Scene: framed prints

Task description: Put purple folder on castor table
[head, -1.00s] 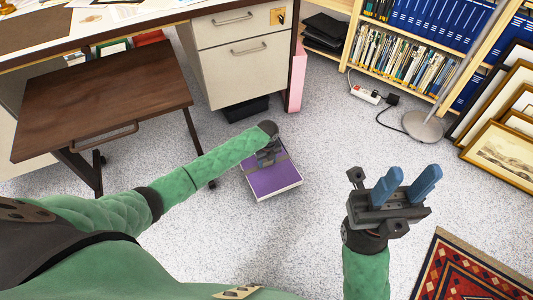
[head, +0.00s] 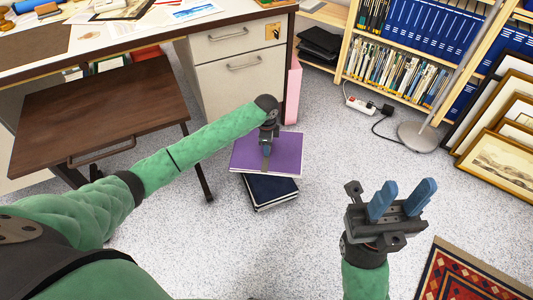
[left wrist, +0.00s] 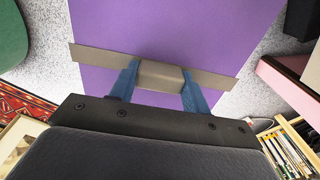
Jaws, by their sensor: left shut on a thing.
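The purple folder (head: 287,156) is in my left gripper (head: 267,148), above a dark blue binder or stack on the floor. The left wrist view shows the purple cover (left wrist: 180,25) with a grey strap and raised middle part, and the blue fingers (left wrist: 158,82) shut on that part. The castor table (head: 95,115), a low brown wooden table with dark legs, stands left of the folder, partly under the desk. Its visible top is bare. My left forearm passes over its right front side. My right gripper (head: 402,203) is open and empty over the floor at the right.
The dark blue stack (head: 270,193) lies on the floor below the folder. A desk with drawers (head: 241,76) stands behind, with a pink upright item (head: 294,88) beside it. A bookshelf, lamp base (head: 417,136) and framed prints (head: 497,160) are at right. The middle floor is clear.

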